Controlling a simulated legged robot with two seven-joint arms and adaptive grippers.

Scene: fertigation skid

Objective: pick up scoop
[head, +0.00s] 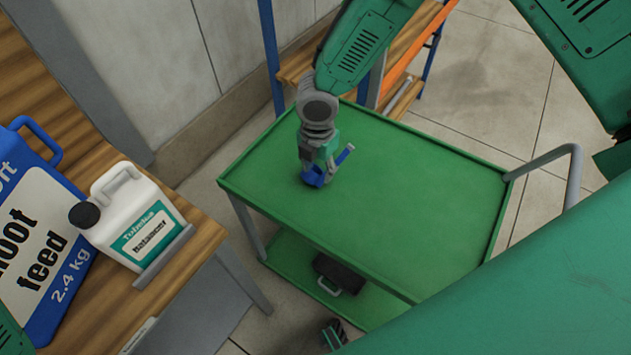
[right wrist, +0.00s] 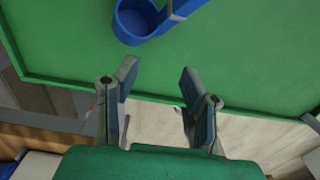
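The blue scoop (head: 313,178) lies on the green top of the cart (head: 420,200), near its left end. Its handle (head: 345,154) points up and to the right. In the right wrist view, the round cup of the scoop (right wrist: 136,20) is at the top edge, with part of the handle beside it. My right gripper (head: 318,160) is over the scoop in the head view and covers part of it. In the right wrist view its two fingers (right wrist: 157,92) are apart with nothing between them, and the scoop is beyond the tips.
A white bottle (head: 140,215) and a blue feed container (head: 35,240) stand on the wooden bench (head: 185,285) at left. A dark case (head: 338,272) lies on the cart's lower shelf. A grey handle (head: 545,160) rises at the cart's right. The rest of the cart top is clear.

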